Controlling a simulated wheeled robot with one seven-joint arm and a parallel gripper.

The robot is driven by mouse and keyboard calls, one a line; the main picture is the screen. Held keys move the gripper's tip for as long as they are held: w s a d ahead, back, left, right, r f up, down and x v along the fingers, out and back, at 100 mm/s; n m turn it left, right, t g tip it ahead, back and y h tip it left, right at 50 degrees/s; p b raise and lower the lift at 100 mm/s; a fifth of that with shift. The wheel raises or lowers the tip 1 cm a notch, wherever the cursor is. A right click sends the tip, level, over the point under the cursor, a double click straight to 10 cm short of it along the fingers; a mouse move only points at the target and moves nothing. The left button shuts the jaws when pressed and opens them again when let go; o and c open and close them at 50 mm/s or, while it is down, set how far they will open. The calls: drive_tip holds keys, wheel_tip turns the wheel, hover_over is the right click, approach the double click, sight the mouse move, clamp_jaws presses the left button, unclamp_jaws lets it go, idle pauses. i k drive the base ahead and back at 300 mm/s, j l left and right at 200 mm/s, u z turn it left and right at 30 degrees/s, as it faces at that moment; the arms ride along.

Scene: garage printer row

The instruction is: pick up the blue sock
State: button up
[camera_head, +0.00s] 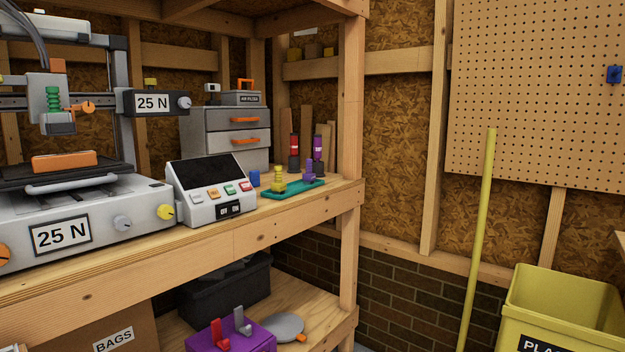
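I see no blue sock in the head view. The blue things that show are a small upright block (254,177) on the workbench beside the control box, and a small blue piece (614,74) on the pegboard at the right edge. Neither looks like a sock. My gripper is not in view.
A printer (90,205) labelled 25 N and a control box (212,188) stand on the wooden bench (180,250). A teal tray (292,188) holds small parts. Below are a black bin (220,300) and purple box (232,338). A yellow pole (480,230) and yellow bin (562,300) stand right.

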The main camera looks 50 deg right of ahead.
sight(255, 176)
drive_tip(key=l+z, duration=0.25)
drive_tip(key=z, duration=0.15)
drive_tip(key=l+z, duration=0.3)
drive_tip(key=z, duration=0.15)
drive_tip(key=i+l+z, duration=0.1)
drive_tip(key=i, duration=0.2)
